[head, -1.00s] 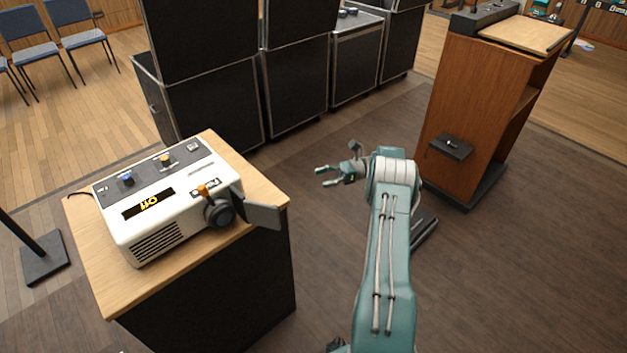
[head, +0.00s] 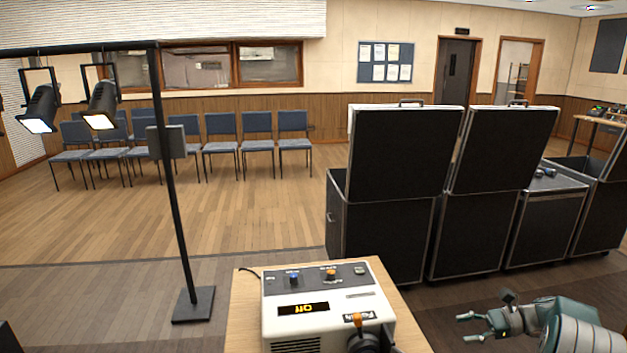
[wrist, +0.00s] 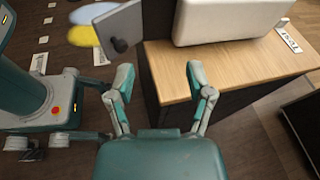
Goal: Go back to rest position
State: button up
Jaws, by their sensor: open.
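My gripper (head: 467,325) is at the lower right of the head view, to the right of the lighting control box and apart from it. It is open and empty; the wrist view shows its two fingers (wrist: 158,80) spread with nothing between them. The white control box (head: 320,320) stands on a wooden-topped stand (head: 243,310). It has a blue knob (head: 293,278), an orange knob (head: 331,274), an orange-handled lever (head: 358,321) and a small display in yellow characters. The lower part of the box is cut off by the picture's edge.
Black equipment cases (head: 400,200) stand behind and to the right of the box. A black light stand (head: 180,220) with two lit lamps is at the left. Blue chairs (head: 257,124) line the far wall. Wooden floor (head: 120,225) lies open between them.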

jog(key=s+a+r+n+g+h, duration=0.1)
jog(key=s+a+r+n+h, duration=0.35)
jog(key=a+r, duration=0.3)
jog(key=s+a+r+n+g+h, duration=0.1)
jog(key=s+a+r+n+h, duration=0.2)
jog(key=s+a+r, duration=0.35)
jog(key=s+a+r+n+t+h, duration=0.1)
jog(key=s+a+n+t+h, duration=0.1)
jog(key=s, duration=0.7)
jog(key=s+a+r+n+t+h, duration=0.1)
jog(key=s+a+n+t+h, duration=0.2)
jog(key=s+a+n+h, duration=0.2)
jog(key=s+a+n, duration=0.2)
jog(key=s+n, duration=0.1)
jog(key=s, duration=0.1)
jog(key=shift+a+r+n+t, duration=0.15)
jog(key=shift+r+n+t, duration=0.05)
jog(key=shift+n+t, duration=0.15)
jog(key=shift+c, duration=0.7)
jog(key=shift+s, duration=0.1)
